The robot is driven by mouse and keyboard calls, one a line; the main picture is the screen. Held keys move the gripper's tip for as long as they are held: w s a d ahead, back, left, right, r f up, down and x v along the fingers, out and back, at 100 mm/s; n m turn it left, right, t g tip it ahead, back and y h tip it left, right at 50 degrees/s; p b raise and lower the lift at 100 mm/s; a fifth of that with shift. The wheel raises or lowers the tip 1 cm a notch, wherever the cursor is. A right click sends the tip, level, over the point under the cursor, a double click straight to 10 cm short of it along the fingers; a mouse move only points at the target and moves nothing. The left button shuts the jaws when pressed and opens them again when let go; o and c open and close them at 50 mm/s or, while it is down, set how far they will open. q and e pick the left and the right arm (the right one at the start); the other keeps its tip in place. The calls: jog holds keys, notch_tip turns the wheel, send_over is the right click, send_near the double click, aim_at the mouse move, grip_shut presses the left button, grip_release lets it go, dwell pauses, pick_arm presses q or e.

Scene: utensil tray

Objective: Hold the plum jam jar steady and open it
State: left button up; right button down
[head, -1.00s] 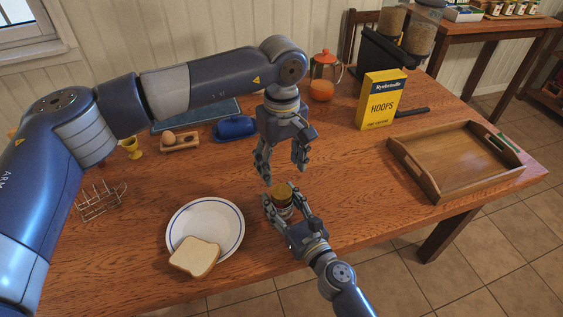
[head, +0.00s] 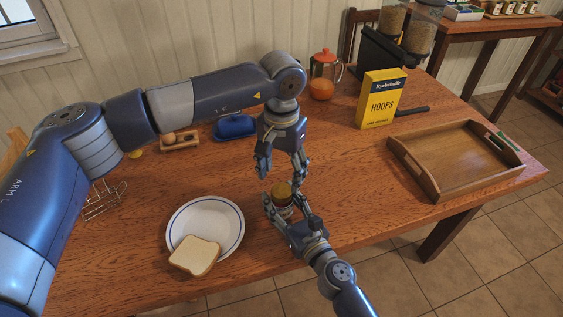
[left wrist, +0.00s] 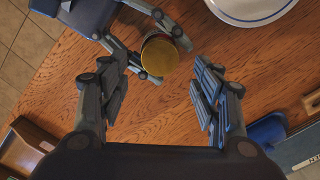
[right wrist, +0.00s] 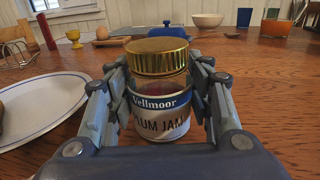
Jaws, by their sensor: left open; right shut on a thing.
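The plum jam jar (right wrist: 160,112) stands upright on the table with a gold lid (right wrist: 158,56) on it and a white and blue label. My right gripper (head: 282,207) is shut on the jar's body, with one finger on each side below the lid. The jar's lid also shows from above in the left wrist view (left wrist: 160,55). My left gripper (head: 280,180) is open and empty, pointing down just above the lid. In the left wrist view, the lid lies beyond the space between the left fingers (left wrist: 160,95), apart from them.
A plate (head: 228,215) with a slice of bread (head: 195,256) lies left of the jar. A toast rack (head: 103,200), blue butter dish (head: 235,127), yellow cereal box (head: 381,98) and wooden tray (head: 425,184) stand around. The table right of the jar is clear.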

aim_at(281, 190)
pick_arm(q)
jog(key=shift+f, duration=2.6)
jog(key=c, duration=1.1)
